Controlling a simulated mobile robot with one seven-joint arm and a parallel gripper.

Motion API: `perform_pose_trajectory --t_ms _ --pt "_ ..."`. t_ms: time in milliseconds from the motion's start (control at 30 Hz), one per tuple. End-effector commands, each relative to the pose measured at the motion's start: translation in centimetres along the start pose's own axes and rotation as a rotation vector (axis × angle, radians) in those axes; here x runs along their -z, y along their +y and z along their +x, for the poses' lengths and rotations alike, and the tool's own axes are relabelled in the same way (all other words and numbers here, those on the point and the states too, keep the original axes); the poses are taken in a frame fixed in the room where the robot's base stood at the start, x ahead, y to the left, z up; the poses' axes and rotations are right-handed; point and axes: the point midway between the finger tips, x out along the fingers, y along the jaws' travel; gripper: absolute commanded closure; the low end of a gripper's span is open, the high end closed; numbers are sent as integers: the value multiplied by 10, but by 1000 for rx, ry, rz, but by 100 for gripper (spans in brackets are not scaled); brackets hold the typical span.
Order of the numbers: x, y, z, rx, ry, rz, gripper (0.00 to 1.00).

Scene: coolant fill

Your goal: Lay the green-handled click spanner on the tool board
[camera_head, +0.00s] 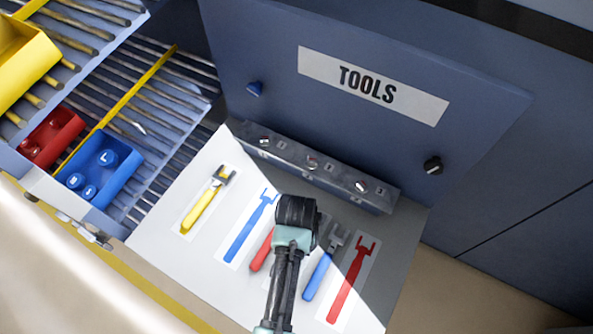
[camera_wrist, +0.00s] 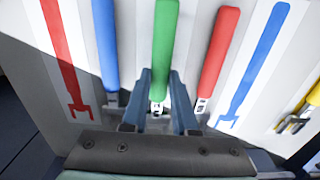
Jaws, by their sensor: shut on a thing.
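The green-handled click spanner (camera_wrist: 165,50) shows in the wrist view, between the two fingers of my gripper (camera_wrist: 160,102), which is shut on it near its metal head. Its handle points away, roughly in line with the spanners on either side. In the head view my wrist and arm hide it. The white tool board (camera_head: 225,285) lies beneath, with my gripper over its middle. I cannot tell whether the green spanner touches the board or is slightly above it.
A blue spanner (camera_head: 320,272) and a partly hidden red spanner (camera_head: 261,254) flank my gripper. A yellow spanner (camera_head: 201,208) lies at the left. Blue (camera_head: 245,236) and red (camera_head: 346,290) outlines look bare. A metal rail (camera_head: 330,175) and TOOLS panel (camera_head: 400,60) stand behind.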

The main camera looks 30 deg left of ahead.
Motion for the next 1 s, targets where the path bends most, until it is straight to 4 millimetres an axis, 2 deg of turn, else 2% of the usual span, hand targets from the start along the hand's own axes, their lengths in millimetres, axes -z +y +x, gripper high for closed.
perform_pose_trajectory --t_ms 133,500,533,667,700,1000 --pt "0 0 13 1 1 -1 100" --pt "0 0 17 1 1 -1 100" --pt "0 0 17 1 1 -1 69" --pt "0 0 16 1 1 -1 46" --pt "0 0 16 1 1 -1 43" --pt "0 0 14 1 2 -1 43"
